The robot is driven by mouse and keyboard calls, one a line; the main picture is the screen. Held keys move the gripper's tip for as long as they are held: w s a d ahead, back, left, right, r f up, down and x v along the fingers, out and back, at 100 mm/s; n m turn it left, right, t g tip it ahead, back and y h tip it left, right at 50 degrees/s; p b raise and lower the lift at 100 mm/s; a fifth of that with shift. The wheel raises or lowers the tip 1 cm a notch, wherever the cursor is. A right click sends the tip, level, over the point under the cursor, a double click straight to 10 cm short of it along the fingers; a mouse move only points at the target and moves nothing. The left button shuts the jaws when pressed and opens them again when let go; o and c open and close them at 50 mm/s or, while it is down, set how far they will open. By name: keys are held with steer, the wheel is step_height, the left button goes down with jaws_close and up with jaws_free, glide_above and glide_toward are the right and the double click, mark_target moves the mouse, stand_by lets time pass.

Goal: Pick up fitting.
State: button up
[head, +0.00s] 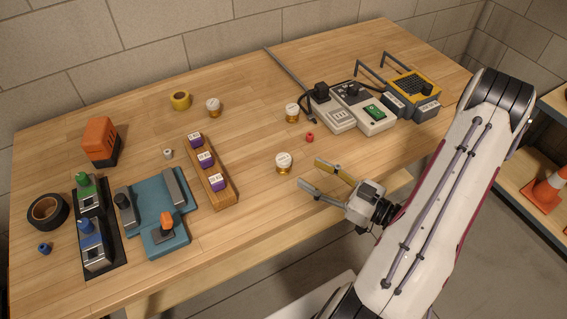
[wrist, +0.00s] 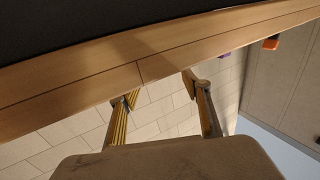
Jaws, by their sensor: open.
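My gripper (head: 311,174) is open and empty near the front edge of the table, with its fingers pointing left. Its two spread fingers also show in the wrist view (wrist: 160,88), with nothing between them. Several small pieces could be the fitting, and I cannot tell which: a red one (head: 309,137) just beyond my gripper, a pale one (head: 168,154) left of the wooden rack, and a dark blue one (head: 44,249) at the far left. None touches the gripper.
Amber jars with white lids stand near my gripper (head: 284,163) and farther back (head: 292,112). Left are a wooden rack (head: 225,198) with purple-labelled items, a teal fixture (head: 154,247) and a tape roll (head: 48,211). Grey devices (head: 338,118) stand back right. The front middle is clear.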

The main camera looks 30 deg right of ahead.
mark_target(290, 163)
steer(key=shift+w, duration=0.1)
steer(key=shift+x, duration=1.2)
steer(key=shift+a, duration=0.1)
steer(key=shift+w+a+r, duration=0.15)
steer(key=shift+w+a, duration=0.35)
steer(key=shift+w, duration=0.05)
steer(key=shift+w+a+r, duration=0.2)
steer(key=shift+w+a, duration=0.3)
steer(key=shift+x, duration=1.2)
steer(key=c, duration=1.3)
